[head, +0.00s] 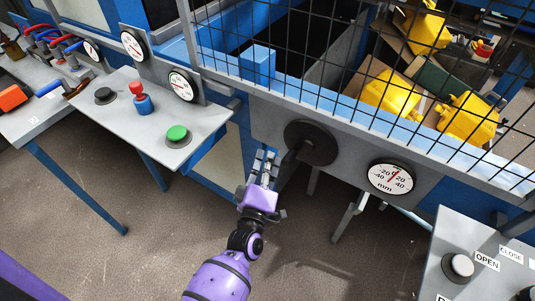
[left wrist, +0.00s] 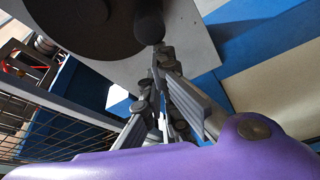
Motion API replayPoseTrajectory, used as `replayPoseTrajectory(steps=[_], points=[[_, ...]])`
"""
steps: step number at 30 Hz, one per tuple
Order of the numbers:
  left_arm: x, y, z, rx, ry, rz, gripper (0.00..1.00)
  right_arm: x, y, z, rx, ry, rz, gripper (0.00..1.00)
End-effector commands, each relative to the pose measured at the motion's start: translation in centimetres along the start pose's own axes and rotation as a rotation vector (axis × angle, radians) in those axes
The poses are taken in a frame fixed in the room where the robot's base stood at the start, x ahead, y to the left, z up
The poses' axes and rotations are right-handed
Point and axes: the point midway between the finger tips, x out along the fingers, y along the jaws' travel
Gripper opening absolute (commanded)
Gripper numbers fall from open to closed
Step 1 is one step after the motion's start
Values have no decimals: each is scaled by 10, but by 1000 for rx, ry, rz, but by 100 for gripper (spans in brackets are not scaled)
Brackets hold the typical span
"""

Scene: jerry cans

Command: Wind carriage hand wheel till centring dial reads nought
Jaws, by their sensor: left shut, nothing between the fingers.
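The carriage hand wheel (head: 312,143) is a dark disc on the grey panel below the mesh guard. Its dark handle sticks out towards me; in the left wrist view the handle (left wrist: 149,24) stands beside the wheel's broad face (left wrist: 75,22). The centring dial (head: 391,178) is right of the wheel, white-faced and marked in mm. Its red needle leans to the upper right, but the exact reading is too small to tell. My left gripper (head: 268,162) is shut and empty, just left of the handle. Its fingertips (left wrist: 161,56) appear close by the handle's end; contact is unclear.
Black mesh (head: 350,60) stands above the panel, with yellow jerry cans (head: 468,118) behind it. A grey console (head: 165,125) with a green button (head: 177,134) is at left. An OPEN/CLOSE control box (head: 470,265) is at lower right. Floor below is mostly clear.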

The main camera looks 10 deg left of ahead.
Motion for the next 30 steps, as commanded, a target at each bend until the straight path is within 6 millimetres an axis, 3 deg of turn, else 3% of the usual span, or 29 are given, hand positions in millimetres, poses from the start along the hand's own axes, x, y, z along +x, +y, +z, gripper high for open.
replayPoseTrajectory(steps=[15, 30], points=[[-10, -18, 28, -389, -1, -139, 0, -3, 0, -9, 2, 13, 0, 39], [-13, -22, 39, -514, -1, -183, 0, -5, 0, -8, 4, 11, 1, 39]])
